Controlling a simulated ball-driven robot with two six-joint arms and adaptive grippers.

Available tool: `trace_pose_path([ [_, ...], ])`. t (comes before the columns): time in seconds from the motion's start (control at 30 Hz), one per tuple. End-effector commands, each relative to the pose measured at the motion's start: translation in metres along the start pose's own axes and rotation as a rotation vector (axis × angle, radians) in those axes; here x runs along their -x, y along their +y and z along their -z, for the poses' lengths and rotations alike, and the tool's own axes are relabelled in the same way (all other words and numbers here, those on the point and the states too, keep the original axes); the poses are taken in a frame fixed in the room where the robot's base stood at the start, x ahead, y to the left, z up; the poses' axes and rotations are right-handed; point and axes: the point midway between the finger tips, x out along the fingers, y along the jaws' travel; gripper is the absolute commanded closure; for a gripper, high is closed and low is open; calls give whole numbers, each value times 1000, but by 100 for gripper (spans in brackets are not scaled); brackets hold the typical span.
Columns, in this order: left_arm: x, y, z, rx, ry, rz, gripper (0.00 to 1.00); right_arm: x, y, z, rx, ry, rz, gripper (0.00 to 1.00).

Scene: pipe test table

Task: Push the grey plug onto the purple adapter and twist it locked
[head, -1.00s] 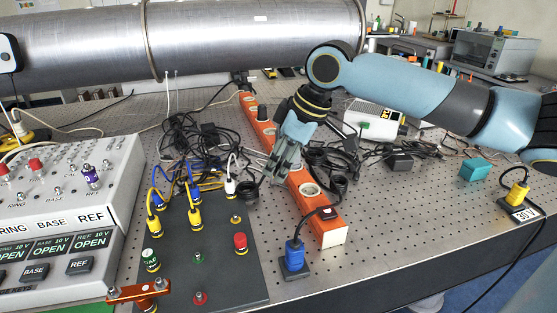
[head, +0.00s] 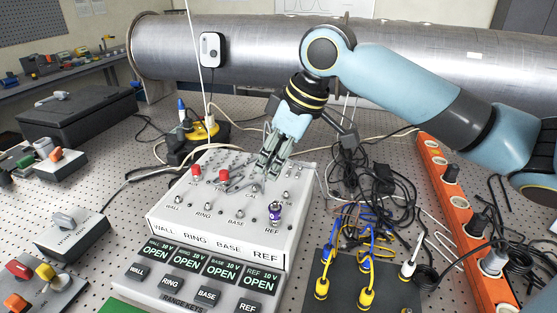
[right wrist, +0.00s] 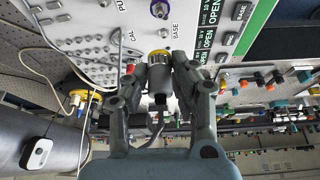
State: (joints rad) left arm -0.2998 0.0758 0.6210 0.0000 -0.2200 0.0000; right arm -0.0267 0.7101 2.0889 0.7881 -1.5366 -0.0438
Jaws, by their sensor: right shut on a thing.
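The purple adapter (head: 275,212) stands upright on the REF socket of the white panel box (head: 205,225); in the right wrist view it shows at the top (right wrist: 160,9). My right gripper (head: 268,172) is above the back part of the panel, behind the adapter and apart from it. In the right wrist view its fingers (right wrist: 160,72) are shut on the grey plug (right wrist: 160,82), which has a yellow ring at its far end. In the head view the plug is mostly hidden by the fingers. My left gripper is out of view.
Red caps (head: 224,174) and several metal posts stand on the panel near the gripper. The displays in front read OPEN. A dark plate (head: 345,285) with yellow and blue plugs, loose black cables and an orange socket strip (head: 460,215) lie to the right. A large steel pipe (head: 260,60) runs behind.

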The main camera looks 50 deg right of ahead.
Motion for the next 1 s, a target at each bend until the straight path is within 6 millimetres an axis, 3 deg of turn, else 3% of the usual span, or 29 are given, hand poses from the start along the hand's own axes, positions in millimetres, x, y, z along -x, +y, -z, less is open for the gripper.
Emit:
trace_pose_path([
  [0.57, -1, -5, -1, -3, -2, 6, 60, -2, 0, -1, -5, -2, 0, 100],
  [1.0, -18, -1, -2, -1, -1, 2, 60, -30, 0, -13, -5, -3, 1, 100],
])
